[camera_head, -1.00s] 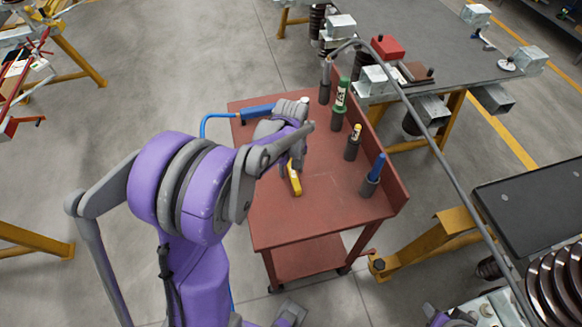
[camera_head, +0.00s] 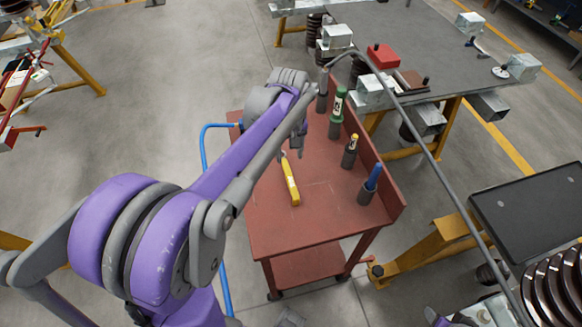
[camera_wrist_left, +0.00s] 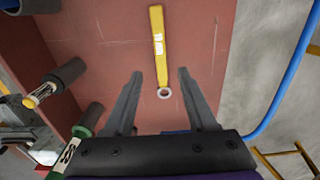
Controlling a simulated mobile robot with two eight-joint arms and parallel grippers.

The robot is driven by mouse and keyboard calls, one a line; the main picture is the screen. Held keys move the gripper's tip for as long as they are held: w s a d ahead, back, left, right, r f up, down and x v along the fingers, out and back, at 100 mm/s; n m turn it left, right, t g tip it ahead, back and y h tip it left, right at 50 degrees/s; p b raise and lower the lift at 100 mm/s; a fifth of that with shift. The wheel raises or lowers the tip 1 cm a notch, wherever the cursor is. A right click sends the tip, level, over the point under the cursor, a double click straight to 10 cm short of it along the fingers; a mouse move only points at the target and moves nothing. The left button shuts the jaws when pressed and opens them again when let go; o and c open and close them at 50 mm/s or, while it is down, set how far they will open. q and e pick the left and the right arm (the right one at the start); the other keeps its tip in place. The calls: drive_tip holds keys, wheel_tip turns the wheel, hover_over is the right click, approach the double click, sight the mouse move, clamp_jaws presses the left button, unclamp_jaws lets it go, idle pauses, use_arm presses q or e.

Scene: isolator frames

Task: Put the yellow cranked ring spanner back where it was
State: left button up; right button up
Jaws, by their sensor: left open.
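The yellow cranked ring spanner (camera_head: 290,183) lies flat on the red trolley top (camera_head: 290,225). In the left wrist view the spanner (camera_wrist_left: 158,40) points away from me, its ring end nearest my gripper. My left gripper (camera_head: 297,143) is above the trolley, at the far end of the spanner. In the wrist view its two fingers (camera_wrist_left: 161,76) are apart, one on each side of the ring end, with nothing clamped between them. I cannot tell the exact height of the fingers above the spanner. My right gripper is not in view.
Along the trolley's right side stand dark holders with a green-handled tool (camera_head: 338,105), a yellow-topped tool (camera_head: 351,148) and a blue-handled tool (camera_head: 371,182). A grey bench (camera_head: 410,50) stands behind. The front trolley top is clear.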

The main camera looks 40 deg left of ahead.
use_arm(q)
drive_tip(key=s+d+f+m+t, duration=0.3)
drive_tip(key=s+d+m+t, duration=0.2)
drive_tip(key=s+d+m, duration=0.5)
drive_tip(key=s+d, duration=0.4)
drive_tip(key=shift+s+f, duration=0.15)
drive_tip(key=shift+s, duration=0.15)
